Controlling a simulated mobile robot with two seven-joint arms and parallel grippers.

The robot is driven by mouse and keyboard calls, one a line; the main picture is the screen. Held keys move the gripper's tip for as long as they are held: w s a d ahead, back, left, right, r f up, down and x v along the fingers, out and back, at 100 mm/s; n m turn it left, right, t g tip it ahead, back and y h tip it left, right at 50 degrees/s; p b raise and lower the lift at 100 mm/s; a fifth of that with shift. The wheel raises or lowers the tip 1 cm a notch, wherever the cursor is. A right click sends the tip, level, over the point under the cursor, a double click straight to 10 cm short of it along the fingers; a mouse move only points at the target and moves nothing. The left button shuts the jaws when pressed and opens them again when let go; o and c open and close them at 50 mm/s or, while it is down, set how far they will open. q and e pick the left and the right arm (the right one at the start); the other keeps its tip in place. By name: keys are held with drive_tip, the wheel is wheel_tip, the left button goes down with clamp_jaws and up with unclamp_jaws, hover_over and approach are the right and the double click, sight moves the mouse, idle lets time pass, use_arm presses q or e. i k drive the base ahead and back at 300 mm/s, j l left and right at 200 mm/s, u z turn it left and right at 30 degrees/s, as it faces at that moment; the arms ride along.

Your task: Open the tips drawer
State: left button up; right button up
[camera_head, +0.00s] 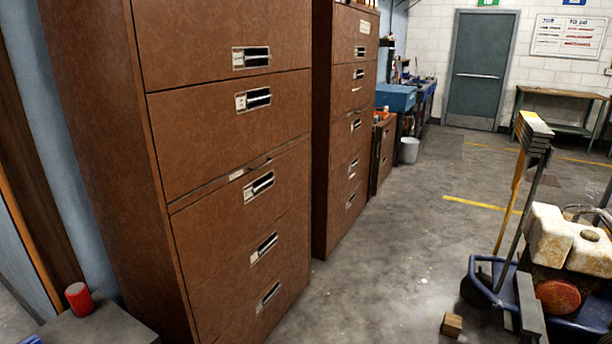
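A tall brown filing cabinet (110,100) fills the left and middle of the head view. Its front has several stacked drawers with recessed handles, among them an upper drawer handle (251,58), a second handle (253,99), a middle handle (258,186) and lower handles (264,248). The drawer fronts look shut; a narrow gap or strip runs above the middle drawer. A second brown cabinet (343,130) stands behind it, also with several drawers. I cannot read any label, so I cannot tell which is the tips drawer. Neither of my grippers is in view.
A line striper machine (560,260) stands at the right. A small wooden block (452,324) lies on the floor (390,270), which is otherwise clear before the cabinets. A red cylinder (78,299) stands on a grey surface (105,326) at lower left. A white bucket (409,151) stands farther back.

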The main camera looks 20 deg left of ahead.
sight(208, 233)
drive_tip(key=i+l+u, duration=0.15)
drive_tip(key=i, duration=0.65)
drive_tip(key=i+l+u, duration=0.15)
drive_tip(key=i, duration=0.65)
